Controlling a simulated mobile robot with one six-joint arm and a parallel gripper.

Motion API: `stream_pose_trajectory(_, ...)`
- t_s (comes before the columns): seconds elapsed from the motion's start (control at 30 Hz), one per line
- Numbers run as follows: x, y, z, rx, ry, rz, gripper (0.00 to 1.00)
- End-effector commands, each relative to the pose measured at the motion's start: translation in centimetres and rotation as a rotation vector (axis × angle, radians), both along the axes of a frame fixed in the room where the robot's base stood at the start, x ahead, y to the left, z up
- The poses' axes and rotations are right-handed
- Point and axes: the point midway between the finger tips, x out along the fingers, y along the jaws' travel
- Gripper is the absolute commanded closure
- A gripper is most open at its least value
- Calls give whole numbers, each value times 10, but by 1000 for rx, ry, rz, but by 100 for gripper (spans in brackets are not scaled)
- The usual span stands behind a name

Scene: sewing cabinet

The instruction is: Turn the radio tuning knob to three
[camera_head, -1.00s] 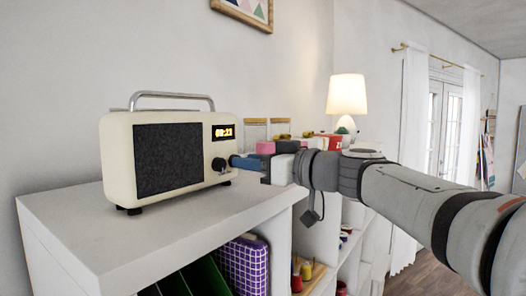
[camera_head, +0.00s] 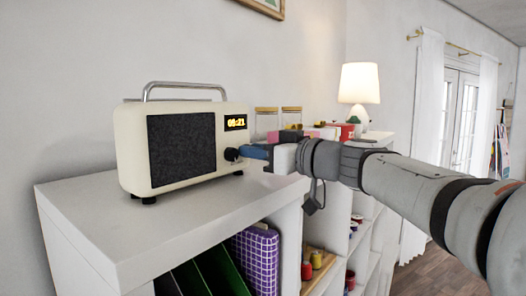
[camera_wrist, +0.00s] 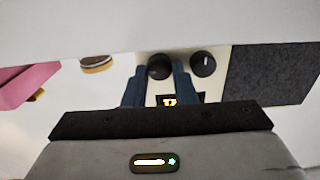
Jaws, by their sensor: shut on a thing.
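The cream radio (camera_head: 130,150) stands upright on the white cabinet, with a dark speaker panel (camera_head: 181,149) and an orange lit display (camera_head: 235,122) on its front. Its front has two black knobs. The knob nearer the speaker (camera_wrist: 203,64) is free, and it also shows in the head view (camera_head: 232,154). The other knob (camera_wrist: 159,67) sits between the blue fingers of my gripper (camera_wrist: 160,75), which is shut on it. In the head view my gripper (camera_head: 256,153) reaches in from the right and hides this knob. I cannot read any number marks around the knobs.
The cabinet top (camera_head: 110,215) is clear in front of the radio. Glass jars (camera_head: 291,117), pink and red items, and a lit lamp (camera_head: 359,85) stand behind my gripper.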

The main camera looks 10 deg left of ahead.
Motion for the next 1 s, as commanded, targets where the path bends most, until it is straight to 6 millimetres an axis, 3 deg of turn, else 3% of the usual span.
stream_pose_trajectory(0.27, 0, 0, -4, 38, 89, -1, 98)
stream_pose_trajectory(1.0, 2, -1, -2, 225, 547, -1, 98)
